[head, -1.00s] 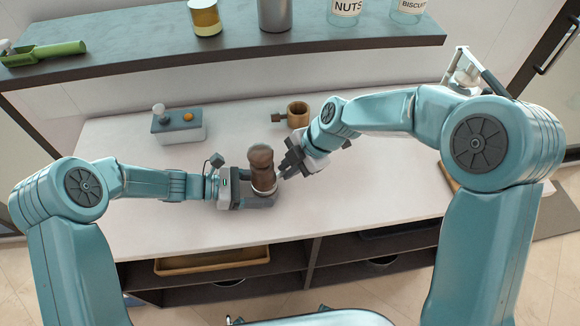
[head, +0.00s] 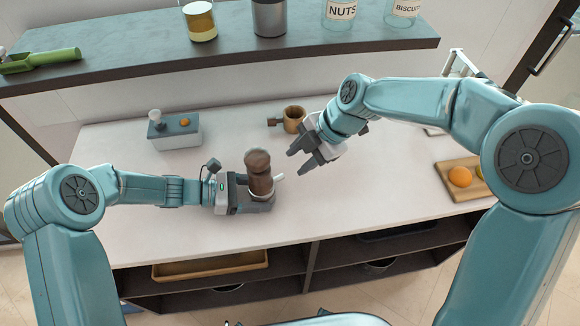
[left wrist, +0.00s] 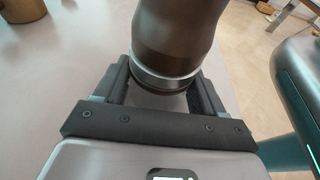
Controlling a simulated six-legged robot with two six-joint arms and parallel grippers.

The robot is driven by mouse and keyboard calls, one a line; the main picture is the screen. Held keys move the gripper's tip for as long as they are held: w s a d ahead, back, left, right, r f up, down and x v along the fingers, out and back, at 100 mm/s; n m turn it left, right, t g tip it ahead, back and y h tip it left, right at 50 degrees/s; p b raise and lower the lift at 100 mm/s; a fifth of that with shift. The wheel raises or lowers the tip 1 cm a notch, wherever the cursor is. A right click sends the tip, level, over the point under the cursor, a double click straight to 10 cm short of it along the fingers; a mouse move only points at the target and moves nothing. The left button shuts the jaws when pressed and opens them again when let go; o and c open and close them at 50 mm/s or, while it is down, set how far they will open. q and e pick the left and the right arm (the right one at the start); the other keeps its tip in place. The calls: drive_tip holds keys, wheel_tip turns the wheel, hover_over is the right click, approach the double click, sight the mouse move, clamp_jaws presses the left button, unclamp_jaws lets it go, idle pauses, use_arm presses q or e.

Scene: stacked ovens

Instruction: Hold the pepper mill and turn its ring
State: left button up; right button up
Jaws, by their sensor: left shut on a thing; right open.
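The brown pepper mill (head: 259,172) stands roughly upright over the white counter (head: 340,215), with a pale ring low on its body. My left gripper (head: 262,200) is shut on its lower part. In the left wrist view the pepper mill (left wrist: 175,40) sits between the dark fingers, with a silvery band (left wrist: 165,82) near them. A small pale tab (head: 278,177) sticks out at the right of the mill. My right gripper (head: 298,160) is open and empty, above and to the right of the mill, apart from it. The mill's base is hidden by the left gripper.
A grey-topped box with knobs (head: 174,130) and a wooden cup with a handle (head: 293,119) stand behind. A wooden board (head: 455,190) with an orange fruit (head: 460,177) lies at right. A dark shelf (head: 240,50) with jars runs above. The counter's middle front is clear.

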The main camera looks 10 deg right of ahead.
drive_tip(key=v, duration=0.4)
drive_tip(key=shift+s+d+r, duration=0.1)
drive_tip(key=shift+d+r, duration=0.05)
drive_tip(key=shift+r, duration=0.15)
use_arm(q)
drive_tip(key=o, duration=0.9)
drive_tip(key=shift+c, duration=0.2)
drive_tip(key=v, duration=1.2)
